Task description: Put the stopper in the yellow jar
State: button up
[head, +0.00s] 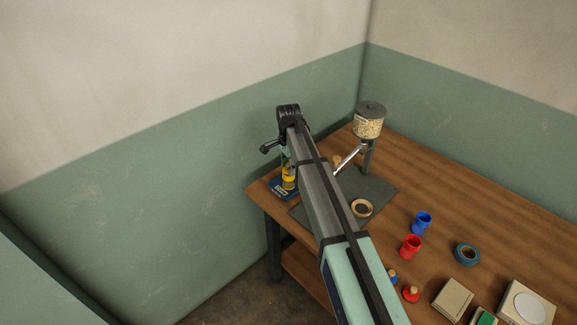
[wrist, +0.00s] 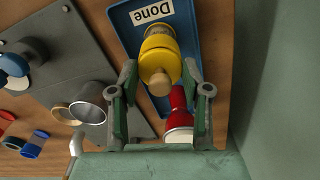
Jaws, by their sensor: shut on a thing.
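The yellow jar (wrist: 157,32) stands on a blue tray labelled Done, and its yellow also shows in the head view (head: 289,173). The stopper (wrist: 160,82), with a tan knob, is at the jar's top, in line with it. I cannot tell if it is fully seated. My gripper (wrist: 160,75) is shut on the stopper, one green finger on each side; the exact contact is hard to see. In the head view my arm hides most of the gripper.
The blue tray (head: 279,194) is at the table corner by the wall. A grain hopper (head: 369,122), blue cup (head: 421,222), red cup (head: 410,246) and blue tape (head: 467,254) stand to the right.

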dwell(0.3)
jog(key=o, duration=1.3)
jog(key=shift+r+p, duration=1.8)
jog(key=shift+r, duration=1.75)
grip_shut()
